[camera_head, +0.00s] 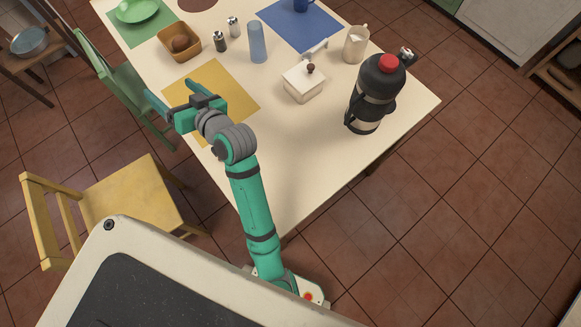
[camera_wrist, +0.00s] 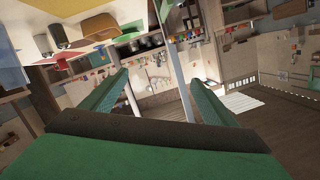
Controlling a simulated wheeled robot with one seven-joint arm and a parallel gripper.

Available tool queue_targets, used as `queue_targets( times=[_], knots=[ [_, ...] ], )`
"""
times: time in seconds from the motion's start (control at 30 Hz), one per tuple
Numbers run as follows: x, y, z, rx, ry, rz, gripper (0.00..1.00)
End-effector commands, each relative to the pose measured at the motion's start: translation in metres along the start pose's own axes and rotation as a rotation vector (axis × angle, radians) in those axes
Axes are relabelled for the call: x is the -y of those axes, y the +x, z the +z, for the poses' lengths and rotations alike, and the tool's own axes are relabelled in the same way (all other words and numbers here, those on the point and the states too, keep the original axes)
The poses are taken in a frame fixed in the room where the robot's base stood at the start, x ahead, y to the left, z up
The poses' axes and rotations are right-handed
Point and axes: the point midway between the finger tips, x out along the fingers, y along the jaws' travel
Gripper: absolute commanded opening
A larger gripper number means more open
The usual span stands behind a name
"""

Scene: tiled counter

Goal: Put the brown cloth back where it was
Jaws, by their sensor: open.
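A dark brown, round flat piece (camera_head: 198,3) lies on the table at the top edge of the head view, partly cut off. I cannot tell whether it is the brown cloth, and no other brown cloth is clear in view. My gripper (camera_head: 170,92) is over the left edge of the table, by the yellow mat (camera_head: 236,98). Its fingers are apart and nothing shows between them. In the wrist view my gripper (camera_wrist: 157,76) is also open and empty, facing the room beyond the table.
The cream table (camera_head: 310,150) holds a brown basket (camera_head: 180,46), shakers (camera_head: 220,41), a blue glass (camera_head: 257,42), a white lidded box (camera_head: 303,84), a pitcher (camera_head: 355,45) and a tall black flask (camera_head: 376,95). A green chair (camera_head: 122,88) and yellow chair (camera_head: 130,197) stand left. The near tabletop is clear.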

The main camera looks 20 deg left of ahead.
Motion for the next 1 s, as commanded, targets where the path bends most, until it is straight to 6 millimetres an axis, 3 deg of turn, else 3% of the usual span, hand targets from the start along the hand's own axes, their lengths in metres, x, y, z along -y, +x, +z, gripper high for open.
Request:
queue_targets(
  times=[0.27,0.5,0.73,1.0],
  knots=[
    [-0.069,-0.062,0.025,-0.215,0.173,0.267,0.8],
    [-0.117,-0.145,0.071,-0.328,0.236,0.533,0.8],
    [-0.135,-0.24,0.122,-0.368,0.216,0.786,0.8],
    [-0.119,-0.357,0.17,-0.332,0.093,1.037,0.8]
  ],
)
